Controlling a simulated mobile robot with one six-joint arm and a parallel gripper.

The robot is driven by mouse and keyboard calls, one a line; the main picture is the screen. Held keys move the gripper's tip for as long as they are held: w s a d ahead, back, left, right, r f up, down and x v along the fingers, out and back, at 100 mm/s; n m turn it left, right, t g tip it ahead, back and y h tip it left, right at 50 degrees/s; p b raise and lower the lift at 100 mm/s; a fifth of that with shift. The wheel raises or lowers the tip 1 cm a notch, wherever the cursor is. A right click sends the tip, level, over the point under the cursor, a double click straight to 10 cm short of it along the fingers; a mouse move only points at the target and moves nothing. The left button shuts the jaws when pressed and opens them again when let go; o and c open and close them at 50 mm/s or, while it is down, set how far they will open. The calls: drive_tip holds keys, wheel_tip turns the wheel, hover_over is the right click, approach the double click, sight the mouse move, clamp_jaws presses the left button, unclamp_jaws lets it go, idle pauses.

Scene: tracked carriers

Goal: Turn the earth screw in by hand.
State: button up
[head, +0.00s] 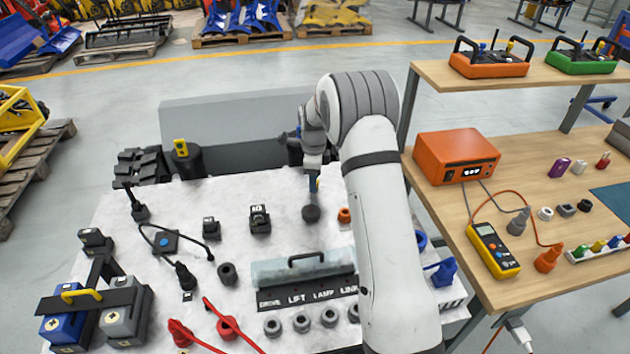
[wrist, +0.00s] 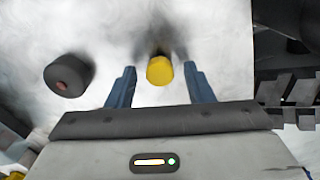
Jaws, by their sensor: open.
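In the wrist view a yellow round-headed knob (wrist: 159,71), which may be the earth screw, stands up from the white deck. A dark shadow or base lies behind it. My gripper (wrist: 160,66) is open, its two blue fingers on either side of the knob, with a visible gap on each side. In the head view my gripper (head: 313,185) points down over the deck, just above a dark round piece (head: 311,213). I cannot make out the yellow knob there. The knob's thread and how deep it sits are not visible.
A dark cylinder with a reddish centre (wrist: 68,77) stands left of the fingers in the wrist view. The white deck (head: 245,185) also bears black connectors (head: 260,219), a clear cover with a handle (head: 303,270) and red cable (head: 226,326). A wooden bench (head: 470,225) stands right.

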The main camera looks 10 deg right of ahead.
drive_tip(key=n, duration=2.1)
drive_tip(key=shift+c, duration=0.4)
drive_tip(key=c, duration=0.7)
drive_tip(key=m, duration=0.7)
drive_tip(key=shift+b, duration=0.3)
drive_tip(key=shift+c, duration=0.2)
drive_tip(key=shift+m, duration=1.3)
